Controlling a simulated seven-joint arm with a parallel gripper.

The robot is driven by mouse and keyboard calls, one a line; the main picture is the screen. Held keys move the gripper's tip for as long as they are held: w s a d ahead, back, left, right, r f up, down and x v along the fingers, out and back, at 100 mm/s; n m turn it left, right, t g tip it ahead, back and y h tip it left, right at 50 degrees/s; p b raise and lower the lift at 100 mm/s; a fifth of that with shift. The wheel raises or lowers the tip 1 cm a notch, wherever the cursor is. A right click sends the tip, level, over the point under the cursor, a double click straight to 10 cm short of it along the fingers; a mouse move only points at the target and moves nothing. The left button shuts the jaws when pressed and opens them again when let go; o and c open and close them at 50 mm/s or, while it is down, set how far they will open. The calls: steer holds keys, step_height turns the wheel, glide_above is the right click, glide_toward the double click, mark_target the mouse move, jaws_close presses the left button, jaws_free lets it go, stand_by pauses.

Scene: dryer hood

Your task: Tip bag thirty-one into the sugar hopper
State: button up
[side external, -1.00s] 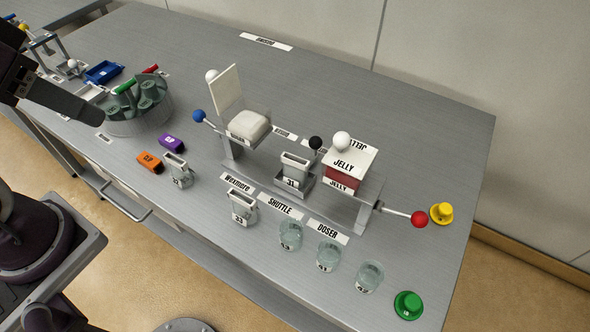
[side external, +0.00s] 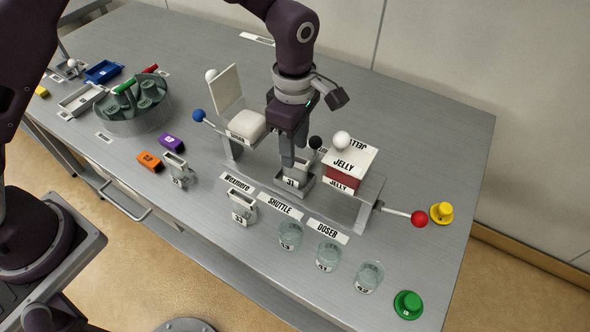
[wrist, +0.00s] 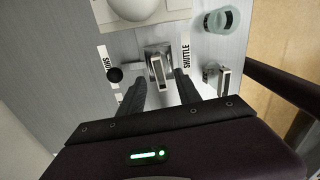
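Bag thirty-one (side external: 291,183) is a pale, narrow, open-topped container labelled 31. It stands upright in the shuttle's grey cradle at the middle of the bench, and also shows in the wrist view (wrist: 157,66). My gripper (side external: 293,161) points down right above it, hiding part of it in the side view. In the wrist view my gripper (wrist: 160,76) is open, one finger on either side of the bag, with no clear contact. The probable sugar hopper (side external: 247,124), white with a raised lid, stands just left of the shuttle. Its label is too small to read surely.
The closed JELLY hopper (side external: 342,181) stands close right of my gripper. A black knob (side external: 316,143) is beside it. Container 33 (side external: 242,207) and several glass cups (side external: 329,257) stand in front. A blue-knobbed lever (side external: 199,116) is left; a red-knobbed lever (side external: 419,219) is right.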

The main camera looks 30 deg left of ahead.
mark_target(295, 170)
step_height(295, 170, down, 3)
steer(key=shift+r, duration=0.15)
jaws_close()
stand_by(1.3)
